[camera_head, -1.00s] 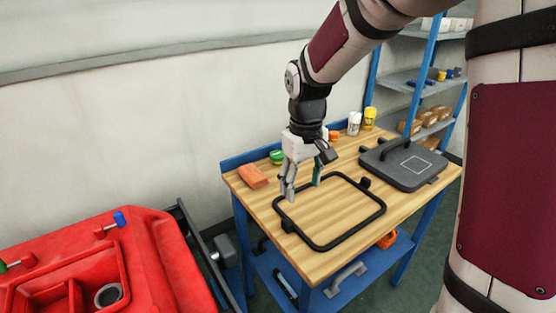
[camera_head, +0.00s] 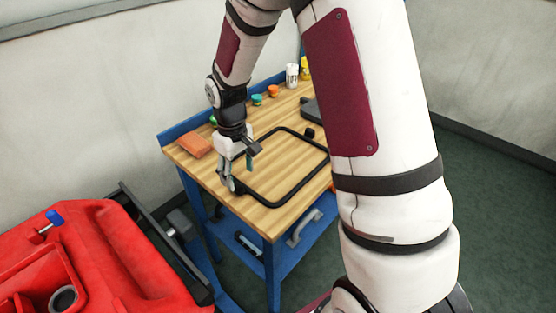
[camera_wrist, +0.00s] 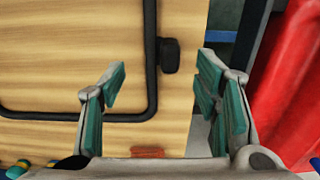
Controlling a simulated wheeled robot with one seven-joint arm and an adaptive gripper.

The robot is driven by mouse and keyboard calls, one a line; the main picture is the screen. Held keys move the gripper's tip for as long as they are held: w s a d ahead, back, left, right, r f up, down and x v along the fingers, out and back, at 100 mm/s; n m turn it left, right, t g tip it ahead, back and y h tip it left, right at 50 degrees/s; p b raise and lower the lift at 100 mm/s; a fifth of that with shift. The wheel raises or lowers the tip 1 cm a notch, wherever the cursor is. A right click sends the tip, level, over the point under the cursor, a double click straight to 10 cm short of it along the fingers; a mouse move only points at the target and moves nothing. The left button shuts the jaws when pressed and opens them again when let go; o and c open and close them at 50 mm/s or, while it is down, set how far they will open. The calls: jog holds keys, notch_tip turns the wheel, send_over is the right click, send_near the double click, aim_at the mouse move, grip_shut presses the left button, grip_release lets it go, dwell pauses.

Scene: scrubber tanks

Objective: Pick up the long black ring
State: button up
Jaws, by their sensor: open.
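The long black ring (camera_head: 302,182) is a rounded rectangular frame lying flat on the wooden tabletop. My gripper (camera_head: 238,178) is open and empty, pointing down at the ring's left end. In the wrist view one straight side of the ring (camera_wrist: 150,85) and a small black block (camera_wrist: 168,55) on it appear between the open fingers (camera_wrist: 163,75). The fingers look to be above the ring; contact cannot be told.
The wooden table (camera_head: 210,175) has a blue frame. An orange block (camera_head: 195,146) lies at its left edge, with small coloured lids (camera_head: 257,99) and bottles (camera_head: 292,76) at the back. A dark grey case (camera_head: 310,108) is partly hidden. A red machine (camera_head: 110,250) stands at lower left.

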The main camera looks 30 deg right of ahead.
aim_at(240, 183)
notch_tip(240, 183, down, 4)
jog(key=shift+s+f, duration=0.1)
jog(key=shift+f, duration=0.1)
jog(key=c, duration=1.3)
jog(key=shift+r, duration=0.1)
